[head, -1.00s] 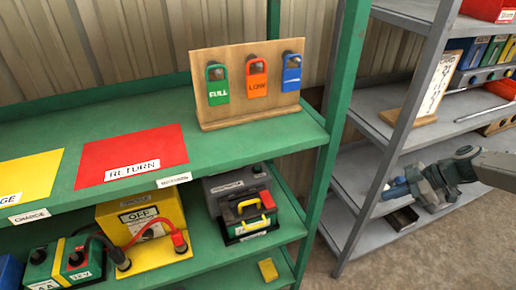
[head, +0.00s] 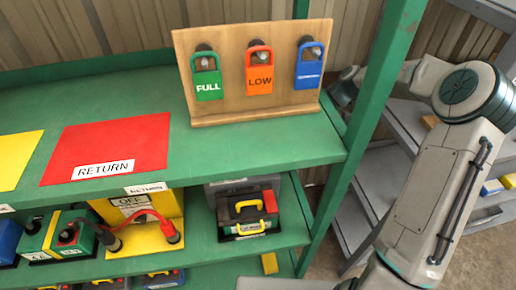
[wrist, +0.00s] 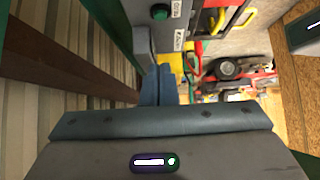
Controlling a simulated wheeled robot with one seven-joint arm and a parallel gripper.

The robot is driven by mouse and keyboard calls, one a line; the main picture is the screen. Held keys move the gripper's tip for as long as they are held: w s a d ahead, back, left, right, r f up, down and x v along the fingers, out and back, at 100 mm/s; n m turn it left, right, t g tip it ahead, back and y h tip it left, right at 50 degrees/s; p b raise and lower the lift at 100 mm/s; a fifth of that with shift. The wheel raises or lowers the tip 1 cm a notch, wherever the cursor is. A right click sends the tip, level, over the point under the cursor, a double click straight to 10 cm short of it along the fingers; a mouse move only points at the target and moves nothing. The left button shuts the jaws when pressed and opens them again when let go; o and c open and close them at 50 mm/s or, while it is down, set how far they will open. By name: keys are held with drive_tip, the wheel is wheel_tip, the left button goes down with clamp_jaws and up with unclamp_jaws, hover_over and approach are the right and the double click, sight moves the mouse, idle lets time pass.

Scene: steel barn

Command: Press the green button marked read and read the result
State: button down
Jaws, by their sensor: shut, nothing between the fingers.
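A green button (wrist: 160,12) shows at the top of the wrist view, on a grey box (wrist: 163,36) with small white labels too blurred to read. In the head view a grey box (head: 226,186) sits on the lower green shelf, behind a black and red battery (head: 248,210); no button can be made out there. My gripper's fingers (wrist: 158,85) are shut and empty, and in the wrist view they point toward the box, just short of it or over its edge. No result display is readable.
A wooden board (head: 225,104) with FULL, LOW and blue tags stands on the upper shelf beside a red RETURN mat (head: 108,148). A yellow OFF box (head: 150,235) with cables is left of the battery.

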drive_tip(key=p+x, duration=0.1)
drive_tip(key=x, duration=0.4)
drive_tip(key=p+x, duration=0.2)
drive_tip(key=x, duration=0.3)
drive_tip(key=shift+s+a+f, duration=0.1)
drive_tip(key=shift+s+a, duration=0.2)
drive_tip(key=shift+a, duration=0.05)
wheel_tip(320, 180, down, 3)
drive_tip(key=shift+w+d+p, duration=0.15)
drive_tip(key=shift+p, duration=0.35)
drive_tip(key=shift+f, duration=0.35)
drive_tip(key=shift+f, duration=0.15)
